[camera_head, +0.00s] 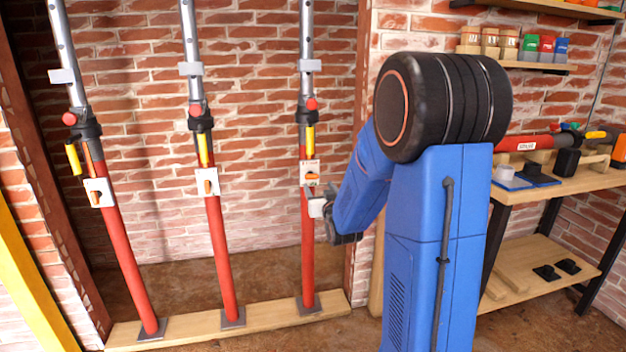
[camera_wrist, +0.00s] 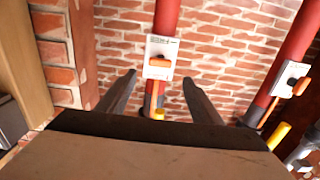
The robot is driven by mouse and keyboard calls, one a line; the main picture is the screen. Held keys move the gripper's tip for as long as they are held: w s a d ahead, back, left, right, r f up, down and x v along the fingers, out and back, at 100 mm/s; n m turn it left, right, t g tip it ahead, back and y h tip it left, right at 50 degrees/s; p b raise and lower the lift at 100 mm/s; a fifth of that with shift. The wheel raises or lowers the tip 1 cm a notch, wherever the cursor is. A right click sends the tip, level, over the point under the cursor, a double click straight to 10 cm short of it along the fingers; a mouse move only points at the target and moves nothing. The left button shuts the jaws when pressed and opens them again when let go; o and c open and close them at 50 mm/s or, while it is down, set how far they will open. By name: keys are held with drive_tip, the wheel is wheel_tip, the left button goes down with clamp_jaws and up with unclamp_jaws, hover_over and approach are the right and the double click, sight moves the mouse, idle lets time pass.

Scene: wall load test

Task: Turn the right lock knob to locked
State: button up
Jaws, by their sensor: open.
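The right post (camera_head: 307,235) is a red tube with a grey upper part, standing upright. Its white lock plate (camera_head: 310,166) carries an orange lock knob (camera_head: 312,177), which looks roughly level. In the wrist view the same knob (camera_wrist: 160,64) and plate (camera_wrist: 158,47) appear ahead, between my fingers in the picture. My gripper (camera_head: 322,208) is just below and right of the plate, open and empty. Both fingers also show in the wrist view (camera_wrist: 158,77), apart from the knob as far as I can tell.
The middle post (camera_head: 219,250) and left post (camera_head: 126,260) carry similar plates and orange knobs. A yellow handle (camera_head: 310,140) hangs above the right plate. A wooden sill (camera_head: 262,317) holds the post feet. A workbench (camera_head: 545,185) with tools stands at right.

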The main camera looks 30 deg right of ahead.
sight(312, 177)
drive_tip(key=x, duration=0.9)
drive_tip(key=shift+w, duration=0.25)
drive_tip(key=shift+c, duration=0.3)
drive_tip(key=c, duration=1)
